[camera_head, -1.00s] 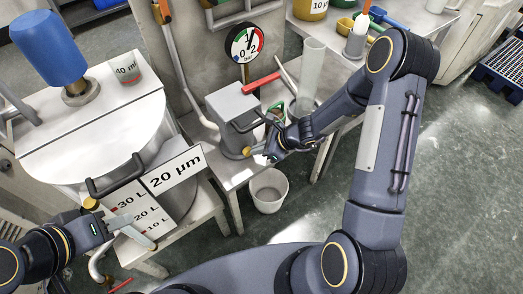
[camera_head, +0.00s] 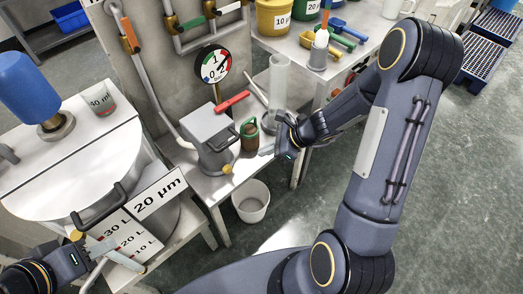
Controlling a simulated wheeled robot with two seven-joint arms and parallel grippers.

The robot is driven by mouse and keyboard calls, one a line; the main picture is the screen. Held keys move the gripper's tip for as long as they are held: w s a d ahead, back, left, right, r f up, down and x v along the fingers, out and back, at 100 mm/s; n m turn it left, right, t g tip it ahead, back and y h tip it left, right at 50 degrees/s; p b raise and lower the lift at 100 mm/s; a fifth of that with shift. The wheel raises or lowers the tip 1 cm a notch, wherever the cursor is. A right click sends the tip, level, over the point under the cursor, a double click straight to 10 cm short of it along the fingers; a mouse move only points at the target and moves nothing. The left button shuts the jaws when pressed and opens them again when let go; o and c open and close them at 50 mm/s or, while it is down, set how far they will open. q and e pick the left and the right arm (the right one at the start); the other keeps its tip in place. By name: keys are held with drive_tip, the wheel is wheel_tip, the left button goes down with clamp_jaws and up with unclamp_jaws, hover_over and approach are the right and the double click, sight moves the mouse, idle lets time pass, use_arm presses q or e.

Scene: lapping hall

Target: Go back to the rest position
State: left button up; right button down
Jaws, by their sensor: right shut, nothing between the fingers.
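My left gripper (camera_head: 100,248) is at the lower left, in front of the tank's level labels; its finger gap is not clear. My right gripper (camera_head: 279,148) is shut and empty, beside the right edge of the small bench. Its arm bends down from the upper right. A small brown and green can with a handle (camera_head: 250,136) stands on the bench just left of the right gripper, apparently apart from it. A grey box with a handle (camera_head: 208,135) stands further left.
The large tank (camera_head: 75,175) with a 20 µm sign (camera_head: 158,193) fills the left. A white bucket (camera_head: 250,202) stands on the floor below the bench. A side table with tubs, scoops and a bottle (camera_head: 319,48) is behind.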

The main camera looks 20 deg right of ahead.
idle(0.4)
drive_tip(key=s+a+r+n+p, duration=0.1)
drive_tip(key=s+r+n, duration=0.45)
drive_tip(key=r, duration=0.35)
drive_tip(key=s+a+r+n+p, duration=0.2)
drive_tip(key=s+r+n, duration=0.2)
drive_tip(key=r+n, duration=0.45)
drive_tip(key=s+d+r+n+h+p, duration=0.1)
drive_tip(key=s+r+n+h, duration=0.1)
drive_tip(key=s+r+n, duration=0.1)
drive_tip(key=s+d+r+n+h+p, duration=0.1)
drive_tip(key=s+r+n+h, duration=0.1)
drive_tip(key=s+n, duration=0.3)
drive_tip(key=s+r, duration=0.1)
drive_tip(key=s, duration=0.2)
drive_tip(key=shift+d+t, duration=0.15)
drive_tip(key=shift+t, duration=0.25)
drive_tip(key=c, duration=2.1)
unclamp_jaws()
drive_tip(key=shift+s, duration=0.1)
